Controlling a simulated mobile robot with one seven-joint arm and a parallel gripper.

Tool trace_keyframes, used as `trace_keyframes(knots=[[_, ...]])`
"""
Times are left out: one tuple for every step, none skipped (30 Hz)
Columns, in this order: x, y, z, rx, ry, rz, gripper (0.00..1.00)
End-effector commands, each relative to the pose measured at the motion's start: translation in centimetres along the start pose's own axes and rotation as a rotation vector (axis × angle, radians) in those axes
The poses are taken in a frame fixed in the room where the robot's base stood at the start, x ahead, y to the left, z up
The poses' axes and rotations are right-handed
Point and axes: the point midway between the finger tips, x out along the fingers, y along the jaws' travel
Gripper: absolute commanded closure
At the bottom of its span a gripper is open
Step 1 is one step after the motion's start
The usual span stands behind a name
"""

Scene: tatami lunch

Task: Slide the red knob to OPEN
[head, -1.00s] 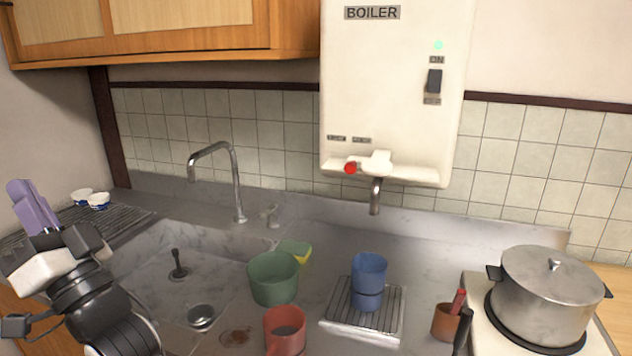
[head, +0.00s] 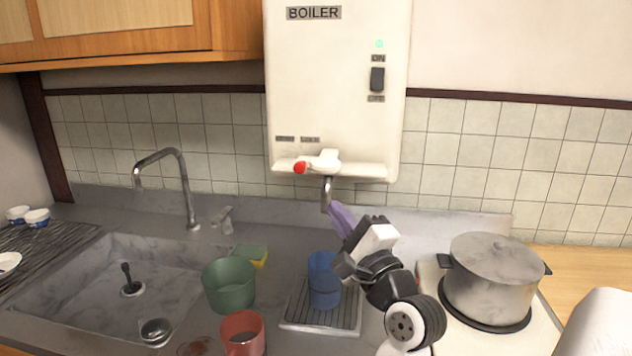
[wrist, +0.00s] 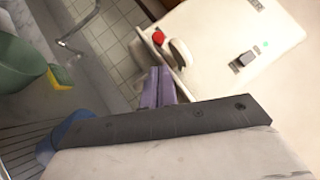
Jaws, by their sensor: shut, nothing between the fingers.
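The red knob (head: 299,168) sits at the left end of a white lever under the white boiler (head: 338,90). Two small labels (head: 297,139) are above it, too small to read. My gripper (head: 341,217) has purple fingers and is shut and empty. It is below and right of the knob, close to the boiler's spout (head: 327,192), and apart from the knob. In the wrist view the purple fingertips (wrist: 158,75) point toward the boiler's underside, and the red knob (wrist: 158,38) shows beyond them.
A blue cup (head: 323,283) stands on a drain rack just below my gripper. A lidded pot (head: 490,275) is on the stove at right. A green tub (head: 229,285), red mug (head: 243,335) and sponge (head: 252,256) are left. A tall faucet (head: 188,190) stands behind the sink.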

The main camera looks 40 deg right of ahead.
Motion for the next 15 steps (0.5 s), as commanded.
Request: trace_keyframes(knots=[[-0.31,-0.14,-0.35,0.007,0.005,0.001,1.0],[-0.41,-0.17,-0.45,0.01,0.007,0.002,1.0],[-0.48,-0.2,-0.52,0.013,0.007,0.002,1.0],[-0.5,-0.21,-0.54,0.014,0.008,0.002,1.0],[-0.5,-0.21,-0.54,0.014,0.007,0.002,1.0],[-0.48,-0.2,-0.53,0.014,0.007,0.002,1.0],[-0.47,-0.2,-0.52,0.014,0.007,0.002,1.0],[-0.47,-0.19,-0.51,0.014,0.007,0.002,1.0],[-0.46,-0.19,-0.51,0.013,0.007,0.002,1.0],[-0.46,-0.19,-0.51,0.013,0.007,0.002,1.0],[-0.44,-0.19,-0.5,0.013,0.007,0.002,1.0],[-0.37,-0.2,-0.49,0.013,0.007,0.002,1.0],[-0.26,-0.22,-0.48,0.013,0.007,0.002,1.0],[-0.1,-0.25,-0.46,0.013,0.006,0.002,1.0],[0.23,-0.29,-0.45,0.014,0.006,0.003,1.0]])
